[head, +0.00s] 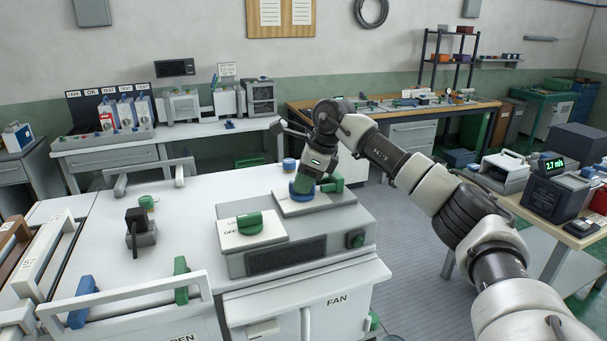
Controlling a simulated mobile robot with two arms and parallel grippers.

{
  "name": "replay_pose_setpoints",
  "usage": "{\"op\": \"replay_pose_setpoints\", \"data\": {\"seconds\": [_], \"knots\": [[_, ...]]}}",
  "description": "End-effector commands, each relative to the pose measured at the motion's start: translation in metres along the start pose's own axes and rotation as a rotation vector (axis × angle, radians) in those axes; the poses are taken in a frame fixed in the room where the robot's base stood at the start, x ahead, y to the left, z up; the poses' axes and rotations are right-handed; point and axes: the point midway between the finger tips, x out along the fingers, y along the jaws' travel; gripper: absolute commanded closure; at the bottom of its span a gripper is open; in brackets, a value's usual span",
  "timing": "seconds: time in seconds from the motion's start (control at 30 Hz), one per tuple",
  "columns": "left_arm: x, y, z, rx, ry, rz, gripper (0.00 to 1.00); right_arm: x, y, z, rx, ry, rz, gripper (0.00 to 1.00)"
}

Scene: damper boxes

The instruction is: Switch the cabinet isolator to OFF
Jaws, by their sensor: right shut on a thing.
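A white switch plate (233,241) lies on top of the white FAN cabinet (358,282). I cannot tell for certain which of these is the isolator. My left gripper is not in view.
A small blue cap (289,164) sits behind the gripper. White rails (128,300) with blue and green levers stand at the front left. A black connector (137,222) stands on the left top. The white surface between is clear. A bench with meters (558,190) is at the right.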

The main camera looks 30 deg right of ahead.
Motion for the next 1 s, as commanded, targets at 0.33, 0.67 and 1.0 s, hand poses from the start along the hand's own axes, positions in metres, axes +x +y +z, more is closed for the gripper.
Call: {"op": "replay_pose_setpoints", "data": {"seconds": [0.33,0.67,1.0], "knots": [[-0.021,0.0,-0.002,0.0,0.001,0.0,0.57,-0.004,-0.002,0.002,-0.261,-0.004,0.106,1.0],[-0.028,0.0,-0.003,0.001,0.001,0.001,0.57,-0.003,-0.002,0.002,-0.404,-0.004,0.163,1.0],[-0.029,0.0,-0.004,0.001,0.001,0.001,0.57,-0.002,-0.002,0.002,-0.444,-0.002,0.178,1.0]]}}
